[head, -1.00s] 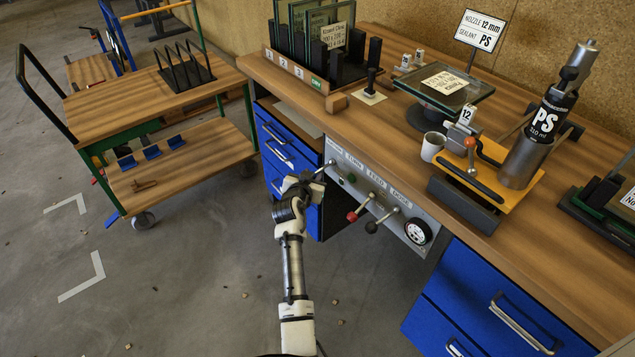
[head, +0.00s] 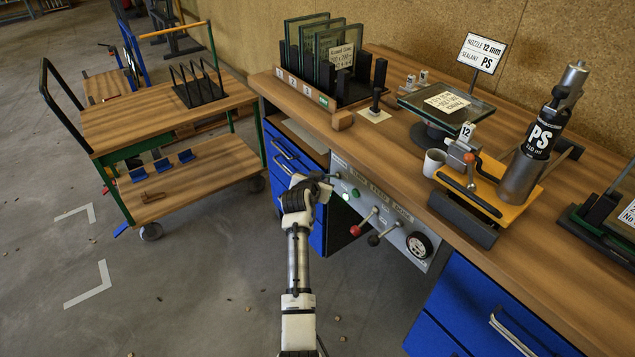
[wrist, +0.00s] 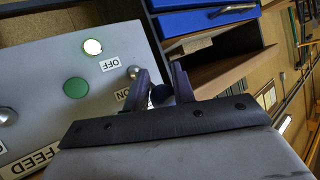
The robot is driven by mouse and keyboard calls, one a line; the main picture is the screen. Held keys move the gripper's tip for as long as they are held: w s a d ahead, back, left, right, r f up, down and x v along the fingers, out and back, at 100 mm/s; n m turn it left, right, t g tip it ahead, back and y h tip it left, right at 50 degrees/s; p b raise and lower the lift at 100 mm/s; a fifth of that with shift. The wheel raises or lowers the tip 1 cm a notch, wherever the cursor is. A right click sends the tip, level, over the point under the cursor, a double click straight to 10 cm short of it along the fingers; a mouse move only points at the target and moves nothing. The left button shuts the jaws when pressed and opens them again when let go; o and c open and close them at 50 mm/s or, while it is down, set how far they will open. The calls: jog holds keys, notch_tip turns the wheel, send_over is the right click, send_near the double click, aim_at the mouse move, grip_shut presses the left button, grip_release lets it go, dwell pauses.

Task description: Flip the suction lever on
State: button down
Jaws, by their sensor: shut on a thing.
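The suction lever (head: 334,176) is at the left end of the grey control panel, mostly hidden by my gripper (head: 318,181) in the head view. In the wrist view my gripper (wrist: 162,88) has its two fingers closed around the lever's dark round knob (wrist: 158,95). The lever's metal pivot (wrist: 133,72) sits between the OFF label (wrist: 110,63) and the ON label (wrist: 122,94). A small round lamp (wrist: 92,46) near OFF looks bright, and it also glows in the head view (head: 346,197).
A green button (wrist: 75,88) sits beside the lever on the panel (head: 390,245). Red and black knobbed levers and a dial are further right. Blue drawers (head: 283,158) flank the panel. The workbench above carries glass racks and a sealant stand. A cart stands left.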

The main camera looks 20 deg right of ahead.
jog(key=shift+w+d+r, duration=0.1)
jog(key=shift+d+r, duration=0.1)
jog(key=shift+r, duration=0.4)
jog(key=shift+w+d+r, duration=0.1)
jog(key=shift+d+r, duration=0.05)
jog(key=shift+r, duration=0.45)
jog(key=c, duration=1.1)
grip_release()
jog(key=shift+d, duration=0.1)
jog(key=shift+s+f, duration=0.1)
jog(key=shift+s, duration=0.25)
jog(key=v, duration=0.4)
jog(key=a+f+b+v, duration=0.1)
jog(key=v, duration=0.3)
jog(key=b+v, duration=0.1)
jog(key=v, duration=0.4)
jog(key=shift+a+f, duration=0.3)
jog(key=shift+a, duration=0.05)
